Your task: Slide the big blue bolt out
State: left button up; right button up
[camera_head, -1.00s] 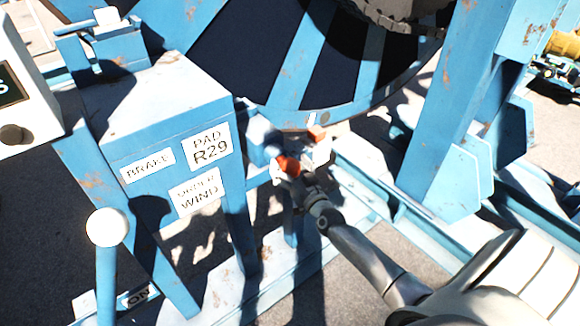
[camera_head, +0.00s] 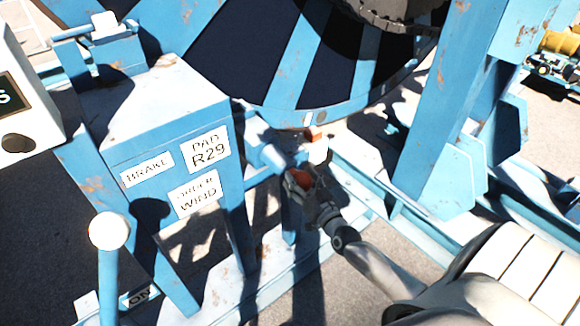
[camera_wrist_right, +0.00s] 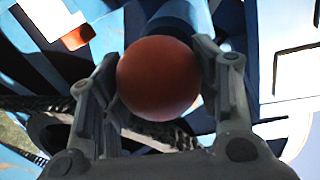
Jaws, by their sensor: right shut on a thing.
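My right gripper (camera_head: 303,183) is shut on a round orange-red knob (camera_head: 300,178) beside the brake cabinet. In the right wrist view the knob (camera_wrist_right: 158,77) sits between the two dark fingers of the gripper (camera_wrist_right: 160,85), one on each side. A light blue cylindrical bar, which looks like the bolt (camera_head: 270,155), runs from beside the cabinet toward the knob. The fingers partly hide where knob and bar meet. The large blue reel (camera_head: 318,118) is just behind. My left gripper is not in view.
The blue cabinet (camera_head: 155,125) with BRAKE and PAD R29 labels stands left of my right gripper. A lever with a white ball (camera_head: 109,230) is in front of it. Blue frame rails and an upright (camera_head: 435,130) stand to the right. A small orange piece (camera_head: 314,133) is near the reel rim.

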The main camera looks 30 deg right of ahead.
aim_at(309, 188)
jog(key=s, duration=0.4)
jog(key=shift+s+d+p, duration=0.15)
jog(key=shift+d+p, duration=0.05)
jog(key=shift+p, duration=0.15)
jog(key=shift+f, duration=0.15)
jog(key=o, duration=1.1)
jog(key=shift+c, duration=0.2)
jog(key=o, duration=0.4)
jog(key=shift+s, duration=0.2)
jog(key=shift+c, duration=0.2)
jog(key=s+a, duration=0.1)
jog(key=s, duration=1)
jog(key=shift+s+a, duration=0.2)
jog(key=shift+s, duration=0.2)
